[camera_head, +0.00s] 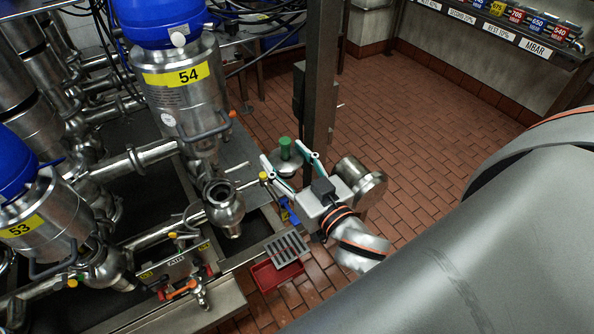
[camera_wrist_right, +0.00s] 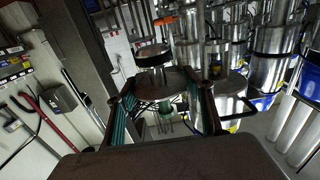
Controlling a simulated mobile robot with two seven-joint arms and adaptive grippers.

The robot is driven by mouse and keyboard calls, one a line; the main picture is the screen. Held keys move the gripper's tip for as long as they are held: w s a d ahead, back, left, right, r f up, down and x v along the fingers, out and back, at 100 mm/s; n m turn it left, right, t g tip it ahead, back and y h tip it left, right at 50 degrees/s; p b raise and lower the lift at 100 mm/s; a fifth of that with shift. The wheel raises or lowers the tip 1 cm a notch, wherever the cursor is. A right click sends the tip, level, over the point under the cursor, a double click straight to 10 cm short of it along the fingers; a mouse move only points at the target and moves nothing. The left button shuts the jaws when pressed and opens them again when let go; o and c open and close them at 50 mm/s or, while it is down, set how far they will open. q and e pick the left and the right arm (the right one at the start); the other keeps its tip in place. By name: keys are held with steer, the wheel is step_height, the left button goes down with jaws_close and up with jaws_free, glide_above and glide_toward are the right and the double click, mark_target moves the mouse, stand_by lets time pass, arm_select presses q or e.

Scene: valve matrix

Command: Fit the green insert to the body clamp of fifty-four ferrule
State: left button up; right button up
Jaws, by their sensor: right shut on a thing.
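The green insert (camera_head: 286,147) is a green cylinder on a round metal disc, between the fingers of my right gripper (camera_head: 284,152). My right gripper is shut on it and holds it above the floor, to the right of valve 54. Green also shows between the fingers in the right wrist view (camera_wrist_right: 166,123). Valve 54 (camera_head: 186,92) is an upright steel cylinder with a blue top and yellow label. Below it, the steel body (camera_head: 226,210) has a round dark opening facing up. The insert is apart from this body. My left gripper is not in view.
Valve 53 (camera_head: 38,230) stands at the lower left. Steel pipes run between the valves. A dark post (camera_head: 320,80) rises just behind my gripper. A grey grate (camera_head: 287,248) and a red tray (camera_head: 276,275) lie below it. Tiled floor (camera_head: 420,120) is clear at the right.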

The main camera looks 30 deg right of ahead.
mark_target(293, 178)
steer(key=f+b, duration=0.1)
steer(key=f, duration=0.1)
steer(key=d+f+b, duration=0.1)
steer(key=f+b, duration=0.1)
steer(key=f, duration=0.1)
steer(key=shift+s, duration=0.1)
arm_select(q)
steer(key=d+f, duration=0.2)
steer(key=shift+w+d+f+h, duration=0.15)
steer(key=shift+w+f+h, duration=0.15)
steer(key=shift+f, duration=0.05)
arm_select(e)
steer(key=shift+a+r, duration=0.1)
steer(key=shift+r, duration=0.05)
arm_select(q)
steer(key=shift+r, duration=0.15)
